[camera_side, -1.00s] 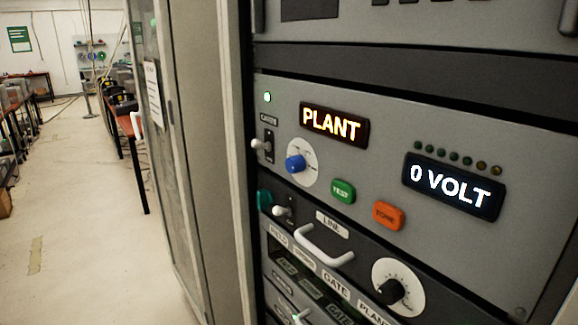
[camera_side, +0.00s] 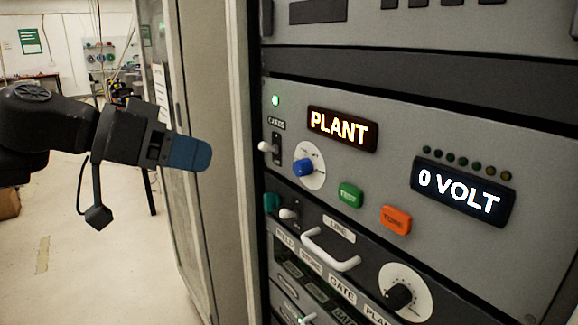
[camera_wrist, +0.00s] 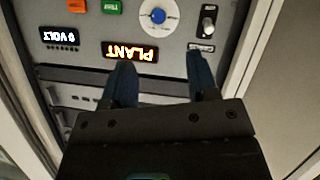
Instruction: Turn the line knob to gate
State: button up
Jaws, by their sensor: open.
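A blue knob (camera_side: 303,167) on a round white dial sits on the grey panel, below and left of a lit display (camera_side: 342,129) reading PLANT. The dial's small markings are too small to read. A LINE label (camera_side: 339,229) is lower, above a white handle. My gripper (camera_side: 200,155), with blue fingers, is in front of the rack at the left, apart from the panel. In the wrist view, my gripper (camera_wrist: 161,66) is open and empty. The panel appears upside down there, with the blue knob (camera_wrist: 158,16) beyond the fingertips and the PLANT display (camera_wrist: 130,52) nearer.
A green TEST button (camera_side: 350,195), an orange button (camera_side: 396,220) and a 0 VOLT display (camera_side: 463,188) are right of the knob. A toggle switch (camera_side: 268,147) is left of it. A black knob (camera_side: 398,296) and the white handle (camera_side: 330,250) are below.

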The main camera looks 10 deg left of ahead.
aim_at(297, 168)
jog(key=x, duration=0.5)
jog(key=r+x, duration=0.1)
jog(key=x, duration=0.9)
jog(key=shift+w+d+r, duration=0.15)
jog(key=shift+w+d, duration=0.15)
jog(key=shift+d, duration=0.3)
jog(key=c, duration=0.9)
